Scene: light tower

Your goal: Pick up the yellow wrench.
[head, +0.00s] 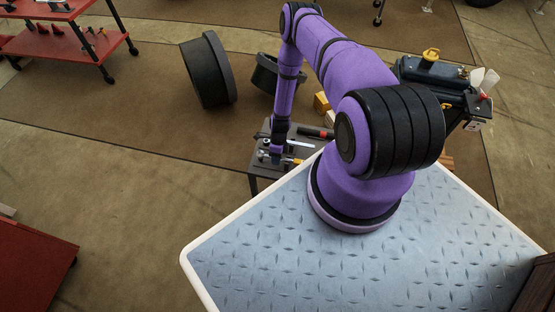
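A small dark table (256,168) stands just beyond my base, with several tools on it. A thin yellow piece (293,160) lies near its front edge; it may be the yellow wrench, but it is too small to tell. My arm reaches down over the table, and my gripper (276,158) is at its lower end, close to the left end of the yellow piece. I cannot tell whether they touch. The fingers are too small to show whether they are open or shut. My arm hides part of the table.
A silver tool (300,144) and a black and red tool (314,132) lie on the table. A yellow block (321,102) is behind it. Black tires (208,70) stand on the brown mat. A dark cart (430,75) is at right.

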